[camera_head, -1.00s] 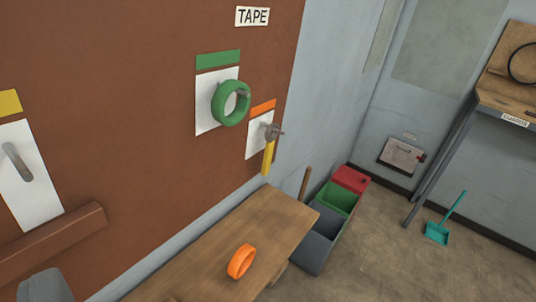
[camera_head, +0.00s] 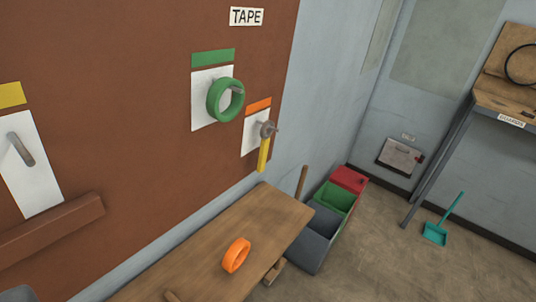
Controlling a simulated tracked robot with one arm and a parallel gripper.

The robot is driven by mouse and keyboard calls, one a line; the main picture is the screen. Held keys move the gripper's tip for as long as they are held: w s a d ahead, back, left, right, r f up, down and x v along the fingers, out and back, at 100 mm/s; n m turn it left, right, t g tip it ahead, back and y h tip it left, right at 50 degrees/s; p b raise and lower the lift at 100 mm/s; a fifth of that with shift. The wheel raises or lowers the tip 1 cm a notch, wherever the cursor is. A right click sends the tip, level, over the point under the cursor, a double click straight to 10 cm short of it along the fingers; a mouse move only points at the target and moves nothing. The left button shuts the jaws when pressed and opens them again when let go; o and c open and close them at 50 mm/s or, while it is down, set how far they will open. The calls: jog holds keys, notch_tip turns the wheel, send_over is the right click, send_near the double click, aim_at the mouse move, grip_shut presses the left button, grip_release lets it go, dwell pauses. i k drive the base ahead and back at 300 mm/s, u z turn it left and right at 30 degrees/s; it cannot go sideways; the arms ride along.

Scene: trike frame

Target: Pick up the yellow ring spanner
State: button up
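A green tape roll (camera_head: 225,99) hangs left of the spanner. An orange tape roll (camera_head: 236,256) lies on the wooden bench (camera_head: 270,215) below. Red, green and grey bins (camera_head: 318,238) stand beyond it. An empty peg (camera_head: 21,149) is at the left.

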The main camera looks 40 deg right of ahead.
aim_at(262, 159)
jog(key=k, duration=1.15)
jog(key=z, duration=0.4)
jog(key=i, duration=0.45)
jog(key=z, duration=0.75)
jog(key=i, duration=1.05)
jog(key=u, duration=0.35)
jog(key=i, duration=0.85)
jog(key=u, duration=0.65)
